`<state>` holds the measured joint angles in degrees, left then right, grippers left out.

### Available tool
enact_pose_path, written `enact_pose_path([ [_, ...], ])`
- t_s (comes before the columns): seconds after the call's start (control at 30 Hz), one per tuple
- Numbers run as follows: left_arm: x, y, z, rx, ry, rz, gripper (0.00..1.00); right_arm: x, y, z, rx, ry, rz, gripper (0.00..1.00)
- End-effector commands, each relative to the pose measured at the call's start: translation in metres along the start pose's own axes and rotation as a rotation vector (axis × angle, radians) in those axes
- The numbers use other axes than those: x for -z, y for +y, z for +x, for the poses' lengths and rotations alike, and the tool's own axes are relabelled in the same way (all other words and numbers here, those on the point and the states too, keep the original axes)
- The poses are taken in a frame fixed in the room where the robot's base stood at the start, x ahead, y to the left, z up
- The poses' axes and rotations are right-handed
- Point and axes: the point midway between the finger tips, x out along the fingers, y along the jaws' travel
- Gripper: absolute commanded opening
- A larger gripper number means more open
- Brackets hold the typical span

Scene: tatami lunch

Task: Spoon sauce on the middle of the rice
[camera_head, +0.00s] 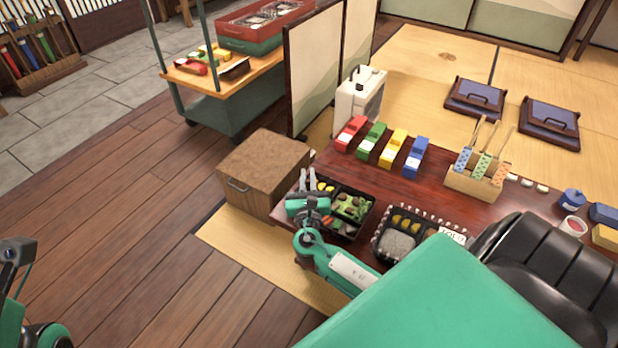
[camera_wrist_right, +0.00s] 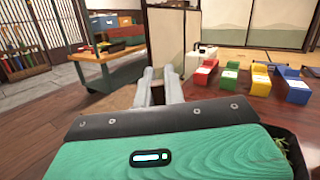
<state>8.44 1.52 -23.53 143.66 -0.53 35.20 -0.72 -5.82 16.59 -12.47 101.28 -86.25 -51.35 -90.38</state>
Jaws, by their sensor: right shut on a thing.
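My right gripper (camera_head: 308,182) is over the left end of the low dark table, at the far-left corner of a black lunch box (camera_head: 372,202). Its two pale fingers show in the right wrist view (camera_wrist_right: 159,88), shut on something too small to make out. A second black box (camera_head: 377,250) to the right holds a pale grey mound that looks like rice (camera_head: 398,246), with yellow pieces behind it. I cannot pick out a spoon or the sauce for certain. Part of my left arm shows at the left edge, without its gripper.
A brown chest (camera_head: 262,165) stands left of the table (camera_head: 455,208). Red, green, yellow and blue items (camera_head: 384,147) line its far side, beside a wooden holder (camera_head: 472,184). A black seat (camera_head: 535,270) is at right; wooden floor is free at left.

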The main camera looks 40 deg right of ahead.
Motion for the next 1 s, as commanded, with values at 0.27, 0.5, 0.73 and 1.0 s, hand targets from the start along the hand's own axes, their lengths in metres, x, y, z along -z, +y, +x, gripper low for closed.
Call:
enact_pose_path([
  [0.27,0.000,0.000,0.000,0.000,0.000,0.000,0.36,0.000,0.007,0.005,0.001,-0.001,0.001,0.00],
  [0.5,0.000,0.000,-0.001,0.000,0.000,0.000,0.36,0.001,0.017,0.010,0.000,0.000,0.002,0.00],
  [0.73,0.000,0.000,-0.001,0.000,0.000,0.000,0.36,0.001,0.019,0.011,0.000,0.001,0.001,0.00],
  [1.0,0.000,0.000,0.000,0.000,0.000,0.000,0.36,0.001,0.021,0.012,-0.001,0.001,0.001,0.00],
])
